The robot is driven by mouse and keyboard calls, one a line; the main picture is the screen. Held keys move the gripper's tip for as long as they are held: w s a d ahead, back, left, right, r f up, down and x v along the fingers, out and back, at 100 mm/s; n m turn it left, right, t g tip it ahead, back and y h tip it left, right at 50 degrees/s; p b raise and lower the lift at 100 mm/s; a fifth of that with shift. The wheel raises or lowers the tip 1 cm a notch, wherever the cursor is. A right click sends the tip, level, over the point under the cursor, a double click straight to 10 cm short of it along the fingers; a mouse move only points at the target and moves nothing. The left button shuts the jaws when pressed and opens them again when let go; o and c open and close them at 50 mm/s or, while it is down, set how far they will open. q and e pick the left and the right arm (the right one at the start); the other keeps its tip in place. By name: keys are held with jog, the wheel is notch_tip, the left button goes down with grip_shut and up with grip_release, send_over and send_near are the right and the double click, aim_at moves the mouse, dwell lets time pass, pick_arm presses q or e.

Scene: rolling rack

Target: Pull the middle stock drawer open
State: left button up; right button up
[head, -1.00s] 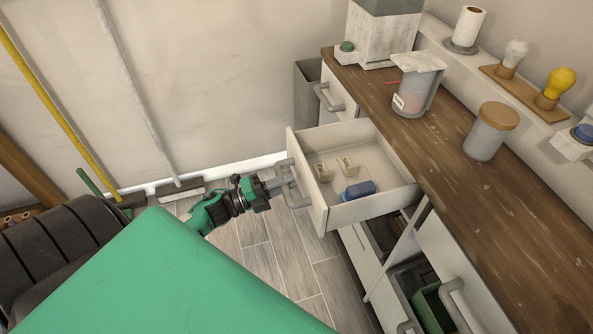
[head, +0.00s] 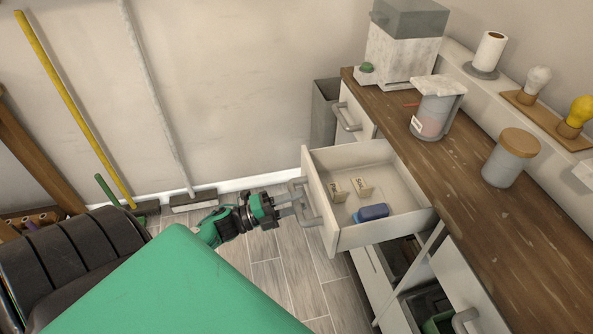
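The middle stock drawer (head: 346,236) stands well out from under the wooden counter, its white front facing left. Inside lie two small labelled cards (head: 361,189) and a blue object (head: 371,213). Its grey bar handle (head: 304,204) is on the front. My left gripper (head: 290,204) is at this handle, with its fingers on the bar and seemingly shut on it; the fingertips are partly hidden by the bar. My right gripper is out of view.
A closed drawer (head: 355,108) is farther back and another handled front (head: 468,285) is nearer at right. The counter (head: 462,190) holds a canister and jars. A grey bin (head: 325,115) and brooms stand by the wall.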

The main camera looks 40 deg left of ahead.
pick_arm(q)
jog(key=b+v, duration=0.1)
jog(key=v, duration=1.2)
jog(key=shift+b, duration=0.3)
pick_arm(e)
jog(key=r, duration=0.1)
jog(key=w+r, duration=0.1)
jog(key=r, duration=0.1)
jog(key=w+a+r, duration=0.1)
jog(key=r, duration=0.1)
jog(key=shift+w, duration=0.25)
